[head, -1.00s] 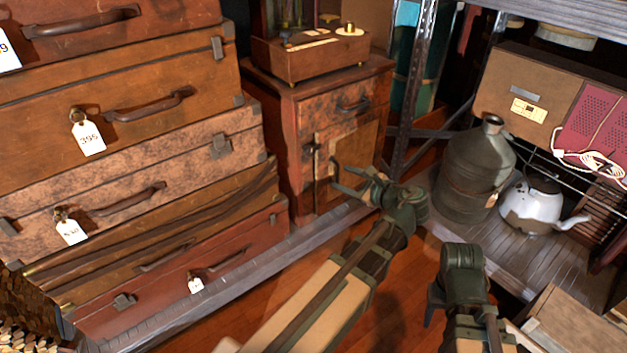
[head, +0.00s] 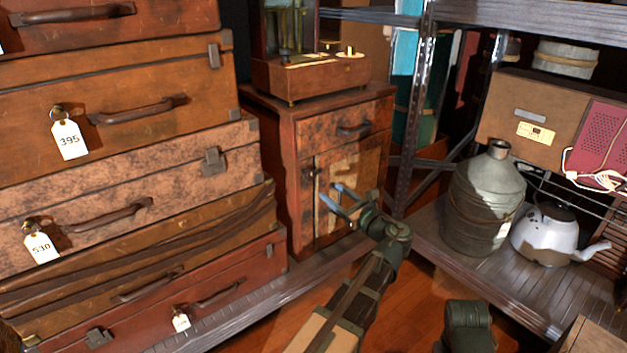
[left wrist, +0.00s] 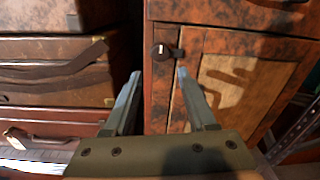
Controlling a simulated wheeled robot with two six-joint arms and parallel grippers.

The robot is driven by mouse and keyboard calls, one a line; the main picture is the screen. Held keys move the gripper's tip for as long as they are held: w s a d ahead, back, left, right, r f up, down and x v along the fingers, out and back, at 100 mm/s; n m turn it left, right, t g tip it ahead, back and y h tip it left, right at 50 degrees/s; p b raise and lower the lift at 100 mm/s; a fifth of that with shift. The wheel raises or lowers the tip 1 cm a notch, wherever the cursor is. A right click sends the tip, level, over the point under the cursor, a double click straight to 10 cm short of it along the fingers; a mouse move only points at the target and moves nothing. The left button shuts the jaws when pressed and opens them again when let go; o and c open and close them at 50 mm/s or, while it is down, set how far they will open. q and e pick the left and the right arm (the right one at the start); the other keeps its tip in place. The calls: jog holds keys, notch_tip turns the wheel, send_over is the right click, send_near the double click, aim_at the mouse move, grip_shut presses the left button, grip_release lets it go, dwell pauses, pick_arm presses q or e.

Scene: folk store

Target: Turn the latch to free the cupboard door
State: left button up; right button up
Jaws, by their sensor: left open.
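The small wooden cupboard (head: 300,215) stands between the suitcases and the metal shelf. Its door (head: 362,180) has a pale, worn panel and looks closed. The latch (head: 313,173) is a small dark piece at the door's left edge. In the left wrist view the latch (left wrist: 165,52) has a round dark knob with a white mark and a short part reaching right onto the door edge. My left gripper (head: 333,196) is open and empty in front of the door. In the left wrist view its fingertips (left wrist: 159,74) are just below the latch, one on each side. My right arm's end shows at the bottom; its fingers are hidden.
Stacked suitcases (head: 130,180) stand close on the left. A wooden box instrument (head: 310,75) sits on the cupboard. A metal shelf upright (head: 412,130), a grey can (head: 480,200) and a kettle (head: 548,235) are on the right. A low metal ledge runs below the cupboard.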

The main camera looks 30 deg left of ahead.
aim_at(311, 177)
pick_arm(q)
jog(key=x, duration=1)
jog(key=shift+a, duration=0.1)
jog(key=shift+c, duration=0.2)
grip_shut()
